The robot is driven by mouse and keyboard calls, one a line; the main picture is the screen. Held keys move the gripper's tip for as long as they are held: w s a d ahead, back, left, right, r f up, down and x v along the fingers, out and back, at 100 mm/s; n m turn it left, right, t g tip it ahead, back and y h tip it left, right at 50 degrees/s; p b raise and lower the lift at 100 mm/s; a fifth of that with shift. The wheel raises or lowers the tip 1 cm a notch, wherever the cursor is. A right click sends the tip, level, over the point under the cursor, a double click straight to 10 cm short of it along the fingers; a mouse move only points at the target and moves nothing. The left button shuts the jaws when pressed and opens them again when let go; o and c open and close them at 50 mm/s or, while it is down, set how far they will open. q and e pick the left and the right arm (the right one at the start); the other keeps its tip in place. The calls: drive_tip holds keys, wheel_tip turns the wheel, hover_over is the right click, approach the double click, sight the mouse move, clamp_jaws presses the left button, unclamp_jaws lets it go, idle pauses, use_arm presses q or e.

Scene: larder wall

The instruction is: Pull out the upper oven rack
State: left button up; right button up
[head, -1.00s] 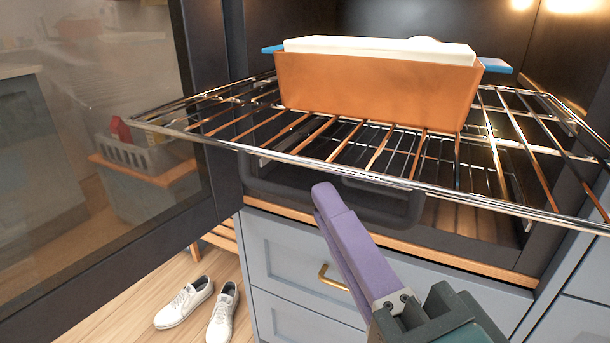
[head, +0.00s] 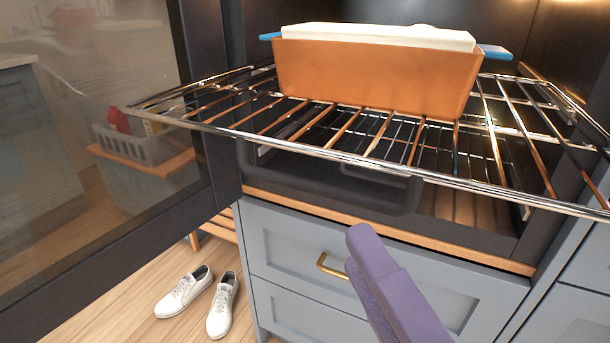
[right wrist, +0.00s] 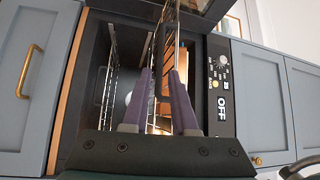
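The upper oven rack (head: 230,119) is a chrome wire shelf. It sticks far out of the oven, its front bar well forward of the opening. An orange baking dish (head: 375,78) with a white top and blue handles stands on it. My right gripper (head: 368,243), with purple fingers, is below and in front of the rack's front bar, apart from it. In the right wrist view its two fingers (right wrist: 160,78) stand apart with nothing held between them. My left gripper is not in view.
The dark glass oven door (head: 100,170) stands open at the left. Blue-grey drawers (head: 300,250) with a brass handle (head: 332,266) lie below the oven. White shoes (head: 185,292) are on the floor. The oven's control panel (right wrist: 221,85) reads OFF.

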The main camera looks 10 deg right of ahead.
drive_tip(key=v, duration=0.4)
